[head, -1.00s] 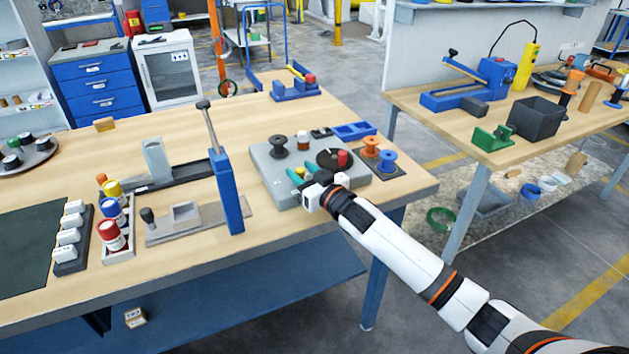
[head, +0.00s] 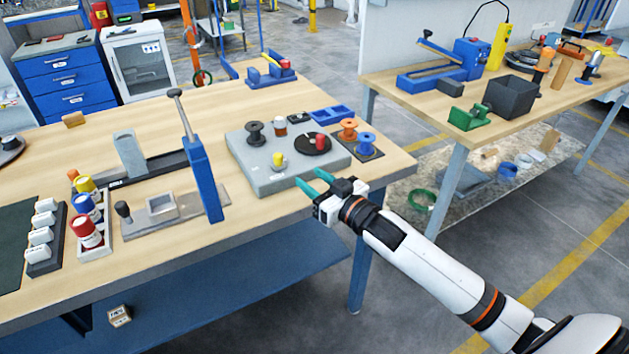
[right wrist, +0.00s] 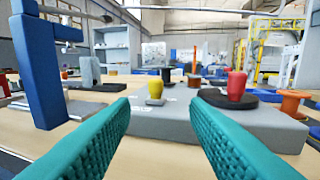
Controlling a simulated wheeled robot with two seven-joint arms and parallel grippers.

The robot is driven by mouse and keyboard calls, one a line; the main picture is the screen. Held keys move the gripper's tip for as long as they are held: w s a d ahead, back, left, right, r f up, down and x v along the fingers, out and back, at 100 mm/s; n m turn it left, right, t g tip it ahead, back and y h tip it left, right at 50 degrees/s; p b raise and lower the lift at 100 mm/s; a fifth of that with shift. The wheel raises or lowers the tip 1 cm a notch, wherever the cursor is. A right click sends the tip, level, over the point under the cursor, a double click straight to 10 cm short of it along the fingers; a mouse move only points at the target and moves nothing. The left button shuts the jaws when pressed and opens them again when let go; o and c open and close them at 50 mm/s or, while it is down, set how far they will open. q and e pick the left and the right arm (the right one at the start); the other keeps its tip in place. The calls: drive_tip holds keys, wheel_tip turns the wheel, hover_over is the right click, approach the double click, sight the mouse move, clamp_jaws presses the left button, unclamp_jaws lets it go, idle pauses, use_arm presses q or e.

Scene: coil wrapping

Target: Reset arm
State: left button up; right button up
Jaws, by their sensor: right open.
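My right gripper (head: 315,182) is open and empty, with teal fingers, at the front edge of the table by the grey coil-wrapping base (head: 262,178). In the right wrist view the open teal fingers (right wrist: 160,140) point at the base with nothing between them. On the base are a black spool (head: 255,133), a brown-and-white cylinder (head: 280,126), a yellow-topped piece (head: 278,161) and a black disc (head: 306,147) with a red knob (head: 320,142). The red knob (right wrist: 236,85) and yellow piece (right wrist: 155,88) also show in the right wrist view. My left gripper is not in view.
A blue upright lever press (head: 203,178) stands to the left. Red, blue and yellow bottles (head: 86,231) sit further left. Open floor lies between the two tables.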

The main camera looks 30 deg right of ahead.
drive_tip(key=s+a+f+m+g+h, duration=0.1)
drive_tip(key=s+a+f+g+h, duration=0.3)
drive_tip(key=s+f, duration=0.65)
drive_tip(key=s+a+f+g, duration=0.1)
drive_tip(key=s+f+g, duration=0.35)
drive_tip(key=s, duration=0.55)
drive_tip(key=s+a+f+g, duration=0.1)
drive_tip(key=s+f+g, duration=0.2)
drive_tip(key=s+g, duration=0.55)
drive_tip(key=s+f+t+p, duration=0.1)
drive_tip(key=s+f, duration=0.1)
drive_tip(key=f, duration=1.1)
drive_tip(key=s+f+t, duration=0.1)
drive_tip(key=s+f, duration=0.1)
drive_tip(key=f, duration=1.1)
drive_tip(key=s+d+f+g+p, duration=0.1)
drive_tip(key=s+d+f, duration=0.1)
drive_tip(key=s+f, duration=1.2)
drive_tip(key=shift+s+d+h, duration=0.3)
drive_tip(key=shift+s, duration=0.65)
